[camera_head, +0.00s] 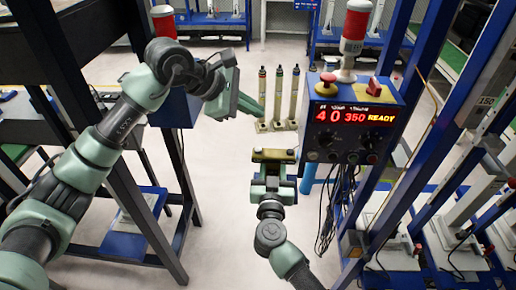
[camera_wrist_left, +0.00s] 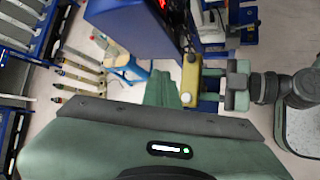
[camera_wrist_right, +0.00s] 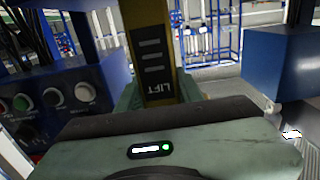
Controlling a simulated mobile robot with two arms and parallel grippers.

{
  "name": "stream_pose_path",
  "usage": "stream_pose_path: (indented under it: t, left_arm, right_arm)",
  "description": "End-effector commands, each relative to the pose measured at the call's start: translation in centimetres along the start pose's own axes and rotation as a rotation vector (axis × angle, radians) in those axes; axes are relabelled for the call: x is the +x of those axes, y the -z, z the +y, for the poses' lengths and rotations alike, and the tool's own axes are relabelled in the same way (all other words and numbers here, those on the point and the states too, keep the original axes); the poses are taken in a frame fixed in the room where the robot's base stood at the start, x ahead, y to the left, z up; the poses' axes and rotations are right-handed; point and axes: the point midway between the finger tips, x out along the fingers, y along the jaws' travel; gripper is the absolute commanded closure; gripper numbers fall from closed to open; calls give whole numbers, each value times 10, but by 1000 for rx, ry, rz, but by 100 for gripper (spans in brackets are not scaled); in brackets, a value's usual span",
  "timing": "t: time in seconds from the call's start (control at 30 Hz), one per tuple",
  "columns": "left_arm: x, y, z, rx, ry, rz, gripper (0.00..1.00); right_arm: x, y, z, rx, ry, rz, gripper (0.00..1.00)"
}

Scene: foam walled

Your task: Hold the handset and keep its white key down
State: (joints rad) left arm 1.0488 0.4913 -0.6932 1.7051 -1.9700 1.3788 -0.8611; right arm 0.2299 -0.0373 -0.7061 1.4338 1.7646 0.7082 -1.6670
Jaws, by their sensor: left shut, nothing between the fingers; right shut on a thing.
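The yellow handset (camera_head: 273,155) is held level in front of me by my right gripper (camera_head: 273,180), which is shut on it. The left wrist view shows the handset (camera_wrist_left: 190,73) with a round white key (camera_wrist_left: 186,97) at its end. The right wrist view shows the handset's dark face with white bars and the word LIFT (camera_wrist_right: 155,50); no key shows there. My left gripper (camera_head: 261,112) is shut and empty, above and left of the handset in the head view, apart from it. Nothing presses the white key that I can see.
A blue control box (camera_head: 350,125) right of the handset reads 40, 350 and READY. It carries a red beacon (camera_head: 355,30), and black cables hang below it. Several upright posts (camera_head: 278,95) stand on the floor behind. A dark frame (camera_head: 110,120) stands at left.

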Motion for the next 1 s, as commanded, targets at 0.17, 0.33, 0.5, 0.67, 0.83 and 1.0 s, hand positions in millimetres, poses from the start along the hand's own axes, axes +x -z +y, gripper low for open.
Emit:
stream_pose_path:
  t: [0.17,0.33,0.5,0.67,0.83,1.0]
  left_arm:
    - [4,3,-3,-2,3,1,100]
    - [17,12,-14,-3,6,0,100]
    - [35,25,-26,-4,6,0,100]
    - [48,35,-36,-3,5,1,100]
    - [58,42,-43,-1,3,1,100]
    - [61,45,-45,0,2,1,100]
  right_arm:
    - [0,0,0,0,0,-1,100]
    - [0,0,0,0,0,0,100]
    - [0,0,0,0,0,0,100]
    - [0,0,0,0,0,0,100]
    - [0,0,0,0,0,0,100]
    - [0,0,0,0,0,0,100]
